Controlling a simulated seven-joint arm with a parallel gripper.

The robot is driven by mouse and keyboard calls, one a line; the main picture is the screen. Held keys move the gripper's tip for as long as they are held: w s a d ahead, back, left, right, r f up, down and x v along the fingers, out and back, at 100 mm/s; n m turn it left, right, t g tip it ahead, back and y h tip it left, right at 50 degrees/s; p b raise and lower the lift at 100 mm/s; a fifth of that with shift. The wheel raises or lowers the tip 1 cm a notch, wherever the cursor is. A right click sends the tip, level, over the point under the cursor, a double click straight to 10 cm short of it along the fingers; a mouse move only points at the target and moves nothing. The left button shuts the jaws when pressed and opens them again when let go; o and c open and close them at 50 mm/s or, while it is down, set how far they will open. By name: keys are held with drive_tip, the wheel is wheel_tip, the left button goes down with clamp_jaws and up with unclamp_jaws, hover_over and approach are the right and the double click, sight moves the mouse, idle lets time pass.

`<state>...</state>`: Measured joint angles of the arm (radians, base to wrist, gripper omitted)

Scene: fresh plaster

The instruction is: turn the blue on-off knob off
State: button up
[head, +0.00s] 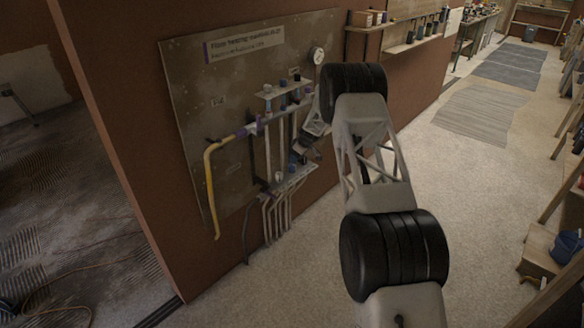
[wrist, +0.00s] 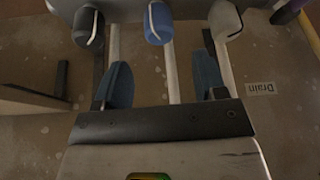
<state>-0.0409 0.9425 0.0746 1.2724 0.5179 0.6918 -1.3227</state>
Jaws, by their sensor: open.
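The blue knob (wrist: 158,22) shows at the top middle of the wrist view, hanging from a grey manifold bar. It sits between a dark grey knob (wrist: 88,27) and a light grey knob (wrist: 225,18). My gripper (wrist: 162,78) is open, with its two blue fingers spread apart and nothing between them. The blue knob lies beyond the fingertips, roughly in line with the gap, and does not look touched. In the head view my gripper (head: 301,150) is close to the pipe board (head: 225,140), partly hidden by my arm.
Vertical pipes run behind my fingers. A "Drain" label (wrist: 262,88) is on the board to the right, and a dark bracket (wrist: 35,100) stands out at the left. In the head view a yellow pipe (head: 211,180) bends down at the board's left.

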sight(292, 165)
drive_tip(key=shift+w+f, duration=0.1)
drive_tip(key=shift+f, duration=0.05)
idle(0.3)
drive_tip(key=shift+x, duration=3.8)
drive_tip(key=c, duration=0.9)
drive_tip(key=shift+m, duration=0.5)
drive_tip(key=m+h, duration=0.1)
drive_tip(key=m, duration=0.1)
drive_tip(key=m+t, duration=0.1)
drive_tip(key=m, duration=0.2)
drive_tip(key=shift+t+h, duration=0.3)
drive_tip(key=shift+h, duration=0.1)
drive_tip(key=shift+m+t+h, duration=0.15)
drive_tip(key=shift+m+h, duration=0.35)
drive_tip(key=shift+m, duration=0.95)
drive_tip(key=shift+m+t+h, duration=0.15)
drive_tip(key=shift+m+h, duration=0.35)
drive_tip(key=shift+m, duration=0.95)
